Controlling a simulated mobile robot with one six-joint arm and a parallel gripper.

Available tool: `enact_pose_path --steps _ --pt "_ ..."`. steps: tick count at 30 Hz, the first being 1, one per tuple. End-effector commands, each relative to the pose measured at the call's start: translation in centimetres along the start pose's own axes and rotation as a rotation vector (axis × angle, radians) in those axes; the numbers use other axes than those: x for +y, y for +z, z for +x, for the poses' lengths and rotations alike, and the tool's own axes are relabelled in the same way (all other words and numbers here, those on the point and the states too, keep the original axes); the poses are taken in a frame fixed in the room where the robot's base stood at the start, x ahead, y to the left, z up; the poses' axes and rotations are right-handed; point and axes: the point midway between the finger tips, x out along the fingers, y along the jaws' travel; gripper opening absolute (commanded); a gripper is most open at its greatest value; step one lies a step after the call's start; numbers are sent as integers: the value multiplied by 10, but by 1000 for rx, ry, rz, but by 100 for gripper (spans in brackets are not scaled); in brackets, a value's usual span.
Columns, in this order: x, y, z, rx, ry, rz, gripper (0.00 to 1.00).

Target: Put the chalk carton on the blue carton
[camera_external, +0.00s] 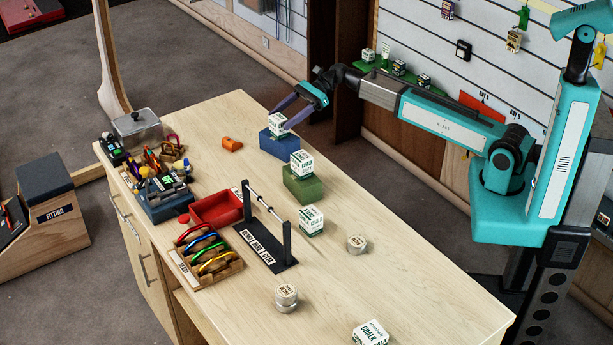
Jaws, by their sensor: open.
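A white and green chalk carton (277,131) sits on top of the blue carton (275,147) near the far end of the bench. My gripper (281,119) is open, with its two purple fingers at either side of this chalk carton. I cannot tell whether the fingers touch it. A second chalk carton (301,165) sits on a green carton (303,190). A third chalk carton (311,222) stands on the bench in front of the green carton. Another carton marked chalk (370,334) is at the near edge of the picture.
A black stand with a bar (267,232), a red tray (216,208) and a rack of coloured carabiners (208,258) stand at the left. Round tins (357,244) and (286,297) are nearer. An orange item (232,144) lies left of the blue carton.

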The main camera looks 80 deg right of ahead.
Motion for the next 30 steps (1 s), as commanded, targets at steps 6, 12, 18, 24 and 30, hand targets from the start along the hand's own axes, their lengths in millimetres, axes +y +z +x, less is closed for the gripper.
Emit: enact_pose_path --steps 6,12,18,24,30 --pt "0 -2 -36 0 -2 -1 62" --pt "0 -1 -67 -1 -2 -1 62" --pt "0 0 -89 -1 0 -1 62" --pt "0 0 -96 -1 0 0 62" --pt "0 0 -96 0 0 -1 62"
